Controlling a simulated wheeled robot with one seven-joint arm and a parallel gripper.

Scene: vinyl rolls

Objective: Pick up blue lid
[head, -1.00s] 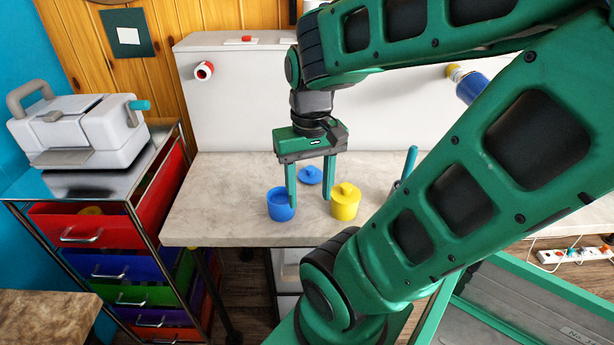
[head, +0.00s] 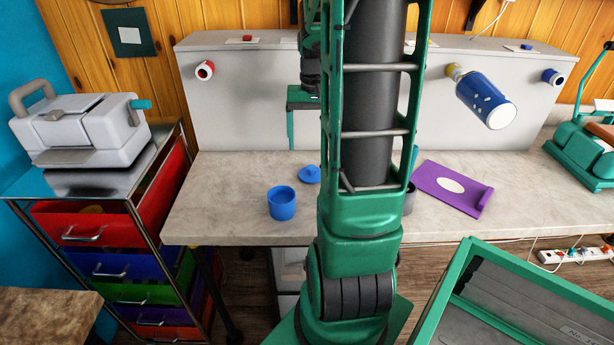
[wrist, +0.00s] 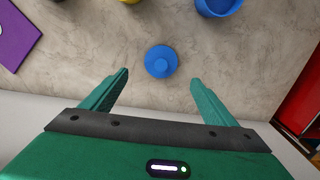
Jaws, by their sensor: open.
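The blue lid (head: 310,174) lies flat on the table behind and to the right of an open blue pot (head: 281,203). In the wrist view the blue lid (wrist: 161,61) is centred just past my fingertips, and its knob faces up. My gripper (wrist: 158,78) is open and empty, with its fingers spread to either side of the line to the lid. In the head view my gripper (head: 306,145) is above and behind the lid, partly hidden by my arm. The blue pot (wrist: 218,5) shows at the top of the wrist view.
A yellow pot (wrist: 130,1) shows at the wrist view's top edge; my arm hides it in the head view. A purple board (head: 452,188) lies to the right. A white panel (head: 240,110) with vinyl rolls (head: 485,100) stands behind the table. The table's left part is bare.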

